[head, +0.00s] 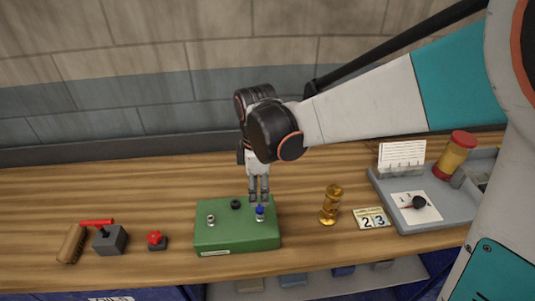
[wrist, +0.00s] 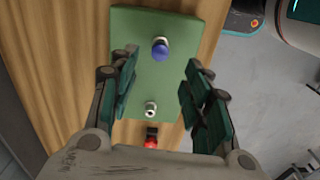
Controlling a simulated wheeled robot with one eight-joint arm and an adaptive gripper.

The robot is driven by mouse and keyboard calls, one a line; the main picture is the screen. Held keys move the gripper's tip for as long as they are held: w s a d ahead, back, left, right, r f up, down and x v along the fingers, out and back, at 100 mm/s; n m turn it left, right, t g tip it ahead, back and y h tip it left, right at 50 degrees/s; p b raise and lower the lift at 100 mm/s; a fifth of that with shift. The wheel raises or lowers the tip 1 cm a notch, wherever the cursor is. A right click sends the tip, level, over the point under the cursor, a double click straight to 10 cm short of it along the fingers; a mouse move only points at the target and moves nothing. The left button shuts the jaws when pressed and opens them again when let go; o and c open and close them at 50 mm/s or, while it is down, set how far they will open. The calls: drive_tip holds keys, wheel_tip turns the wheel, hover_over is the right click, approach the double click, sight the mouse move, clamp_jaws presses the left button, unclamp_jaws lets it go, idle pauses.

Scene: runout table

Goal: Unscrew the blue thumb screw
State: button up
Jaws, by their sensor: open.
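The blue thumb screw (head: 260,210) stands on a silver post at the right side of a green block (head: 225,238) on the wooden table. In the wrist view the blue screw (wrist: 160,49) shows beyond the fingertips, near the far end of the green block (wrist: 180,27). My gripper (head: 259,198) points down just above and behind the screw in the head view. In the wrist view my gripper (wrist: 160,72) is open, its fingers wide apart with nothing between them. I cannot tell the exact height gap to the screw.
The block also bears a silver post (head: 211,220) and a black knob (head: 236,204). A red knob (head: 156,238), a red-handled valve (head: 109,238) and a brush (head: 71,244) stand left. A brass piece (head: 330,205), number cards (head: 372,219) and a grey tray (head: 440,222) are right.

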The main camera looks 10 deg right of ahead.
sight(260, 208)
wheel_tip(260, 208, up, 4)
drive_tip(key=n+p, duration=0.7)
drive_tip(key=n, duration=0.3)
drive_tip(key=f+b, duration=0.3)
drive_tip(key=f, duration=0.2)
drive_tip(key=f+b, duration=0.2)
drive_tip(key=f, duration=0.1)
drive_tip(key=shift+w+a+f+b, duration=0.2)
drive_tip(key=shift+w+b, duration=0.1)
drive_tip(key=shift+s+d+f+b, duration=0.15)
drive_tip(key=shift+f+b, duration=0.7)
drive_tip(key=shift+f, duration=0.5)
drive_tip(key=shift+s+d+f+b, duration=0.15)
drive_tip(key=shift+f+b, duration=0.65)
drive_tip(key=shift+f, duration=0.5)
drive_tip(key=shift+a, duration=0.1)
drive_tip(key=c, duration=1)
